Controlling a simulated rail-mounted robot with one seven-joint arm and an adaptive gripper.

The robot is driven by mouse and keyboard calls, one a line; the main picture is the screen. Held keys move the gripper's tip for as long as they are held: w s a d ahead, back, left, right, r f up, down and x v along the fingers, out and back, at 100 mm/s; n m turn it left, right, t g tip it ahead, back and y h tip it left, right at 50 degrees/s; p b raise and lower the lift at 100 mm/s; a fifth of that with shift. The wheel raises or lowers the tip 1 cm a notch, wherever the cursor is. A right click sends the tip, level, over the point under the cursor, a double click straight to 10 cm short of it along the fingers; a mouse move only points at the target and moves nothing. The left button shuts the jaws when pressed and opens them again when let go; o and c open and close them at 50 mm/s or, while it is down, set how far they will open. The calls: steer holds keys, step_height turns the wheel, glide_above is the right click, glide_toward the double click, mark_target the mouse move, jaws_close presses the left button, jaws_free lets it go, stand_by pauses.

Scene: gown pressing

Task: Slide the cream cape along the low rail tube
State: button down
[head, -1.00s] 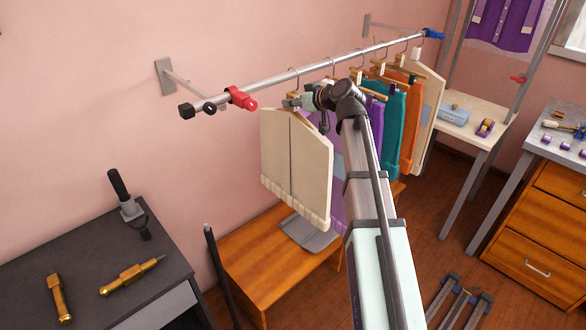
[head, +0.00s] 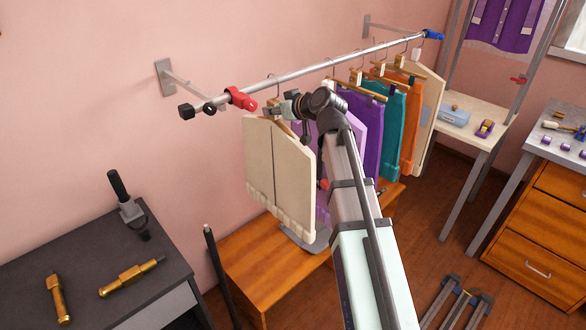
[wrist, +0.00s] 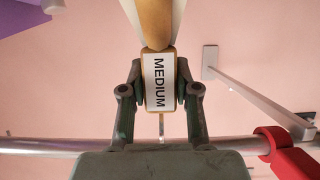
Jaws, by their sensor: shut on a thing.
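The cream cape (head: 275,170) hangs from its hanger on the rail tube (head: 300,73), at the left end of the row of garments. My gripper (head: 278,111) is at the top of the cape, just below the tube. In the wrist view my gripper (wrist: 160,95) is shut on the hanger's block with a white tag (wrist: 159,82) reading MEDIUM. The tube (wrist: 40,146) crosses the lower part of that view. Part of the hanger hook is hidden behind my gripper. The red clamp (head: 240,97) sits on the tube a little left of the cape's hanger.
Lilac, purple (head: 361,130), teal (head: 391,130) and orange garments hang to the right. A blue clamp (head: 433,34) is at the tube's far end. A wooden bench (head: 245,265) stands below. A dark table (head: 70,255) with brass tools is at the left.

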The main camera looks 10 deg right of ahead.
steer(key=shift+s+a, duration=0.4)
steer(key=shift+a, duration=0.15)
steer(key=s+a, duration=0.1)
steer(key=a, duration=0.1)
steer(key=s+a, duration=0.1)
steer(key=a, duration=0.1)
steer(key=shift+s+a, duration=0.1)
steer(key=shift+s, duration=0.25)
steer(key=shift+f, duration=0.2)
stand_by(0.7)
steer(key=c, duration=0.8)
jaws_free()
steer(key=shift+o, duration=0.2)
